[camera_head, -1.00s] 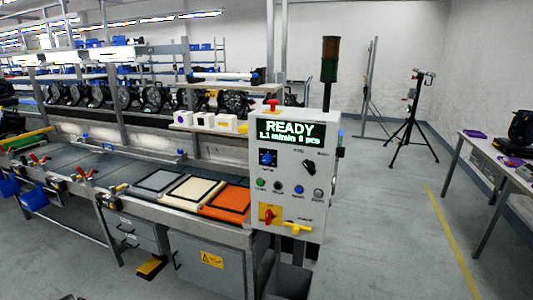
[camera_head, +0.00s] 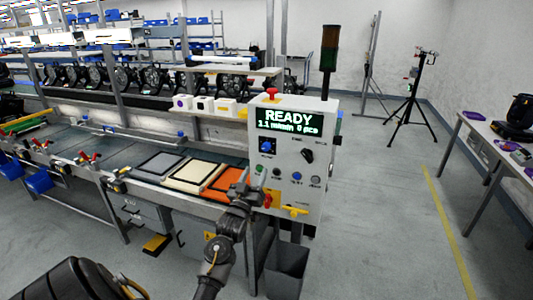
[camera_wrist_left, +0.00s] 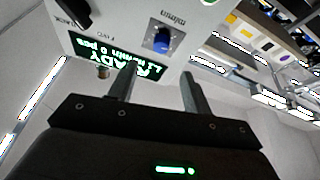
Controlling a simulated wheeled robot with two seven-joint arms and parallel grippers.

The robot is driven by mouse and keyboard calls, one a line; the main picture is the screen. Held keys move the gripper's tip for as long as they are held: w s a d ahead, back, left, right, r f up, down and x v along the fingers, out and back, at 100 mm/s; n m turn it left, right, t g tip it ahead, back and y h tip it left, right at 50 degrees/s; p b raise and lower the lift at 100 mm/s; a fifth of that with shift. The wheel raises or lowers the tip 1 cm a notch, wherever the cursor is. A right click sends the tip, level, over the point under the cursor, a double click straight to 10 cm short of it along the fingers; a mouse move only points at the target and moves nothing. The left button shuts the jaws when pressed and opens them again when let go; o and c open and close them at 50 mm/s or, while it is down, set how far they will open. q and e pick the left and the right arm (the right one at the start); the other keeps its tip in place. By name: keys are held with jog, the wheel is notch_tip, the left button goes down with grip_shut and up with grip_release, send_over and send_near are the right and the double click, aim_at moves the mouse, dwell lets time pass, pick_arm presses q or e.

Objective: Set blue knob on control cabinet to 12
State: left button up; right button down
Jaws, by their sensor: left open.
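The control cabinet (camera_head: 311,165) is a white box with a lit display (camera_head: 289,122) reading READY, 1.1 m/min, 0 pcs. My left gripper (camera_head: 247,191) is in front of the cabinet's lower left part, below the knob. In the left wrist view its fingers (camera_wrist_left: 160,78) are apart, with nothing between them. The knob's exact setting is too small to read. My right gripper is not in view.
A black selector knob (camera_head: 307,155), small round buttons and a yellow lever (camera_head: 295,211) are also on the cabinet face. A red button (camera_head: 271,94) is on top. A conveyor with cream (camera_head: 190,178) and orange trays runs left. A grey bin (camera_head: 286,268) stands below.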

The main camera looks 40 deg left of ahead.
aim_at(265, 148)
pick_arm(q)
jog(key=p+x, duration=0.3)
jog(key=x, duration=0.5)
jog(key=shift+w+a+r, duration=0.15)
jog(key=shift+w+r, duration=0.1)
jog(key=shift+x, duration=0.75)
jog(key=shift+c, duration=1.1)
jog(key=c, duration=0.7)
jog(key=shift+d+f, duration=0.15)
jog(key=shift+d, duration=0.2)
jog(key=shift+c, duration=0.2)
jog(key=shift+a, duration=0.25)
